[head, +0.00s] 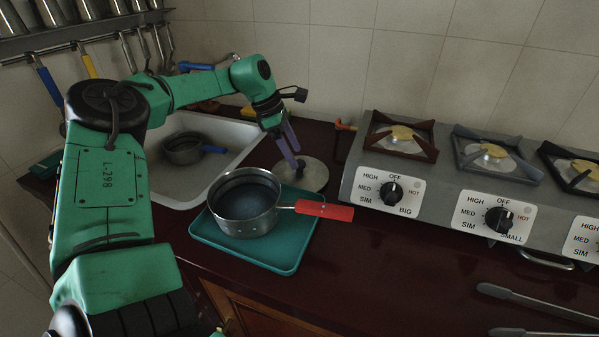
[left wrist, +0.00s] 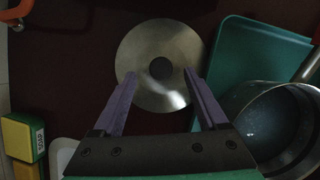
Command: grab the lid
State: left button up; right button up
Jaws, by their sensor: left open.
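The lid (head: 315,178) is a round, flat metal disc lying on the dark red counter behind the pot. In the left wrist view the lid (left wrist: 148,98) shows a dark round knob (left wrist: 161,67) at its middle. My left gripper (head: 293,160) points down over the lid in the head view. In the left wrist view the gripper (left wrist: 160,74) is open, with its purple fingers on either side of the knob and nothing held. Whether the fingertips touch the lid I cannot tell. My right gripper is not in view.
A grey pot (head: 243,203) with a red handle (head: 325,210) stands on a teal tray (head: 283,262) beside the lid. The sink (head: 236,150) holds a blue-handled pan (head: 183,150). A stove (head: 440,190) stands right. A yellow-green block (left wrist: 22,139) lies left in the wrist view.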

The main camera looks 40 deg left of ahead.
aim_at(300, 169)
pick_arm(q)
jog(key=x, duration=0.2)
jog(key=shift+d+f, duration=0.25)
jog(key=shift+w+a+f, duration=0.1)
jog(key=shift+f, duration=0.05)
grip_shut()
